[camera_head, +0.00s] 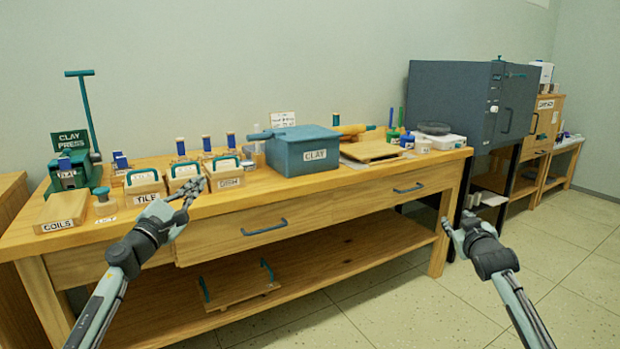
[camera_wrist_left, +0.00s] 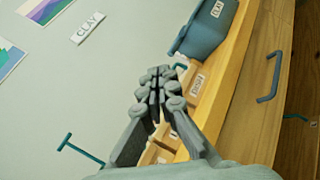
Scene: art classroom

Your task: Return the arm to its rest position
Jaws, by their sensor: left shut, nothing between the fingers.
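My left gripper (camera_head: 194,188) is in front of the long wooden workbench (camera_head: 330,206), appearing near its front edge beside the labelled blocks. In the left wrist view, my left gripper (camera_wrist_left: 156,80) has its fingers together with nothing between them.
On the bench stand the TILE block (camera_head: 146,188), the COILS block (camera_head: 62,212), the blue CLAY box (camera_head: 300,150) and a clay press (camera_head: 72,172). The dark cabinet (camera_head: 450,100) stands right of the bench. The floor (camera_head: 400,310) in front is clear.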

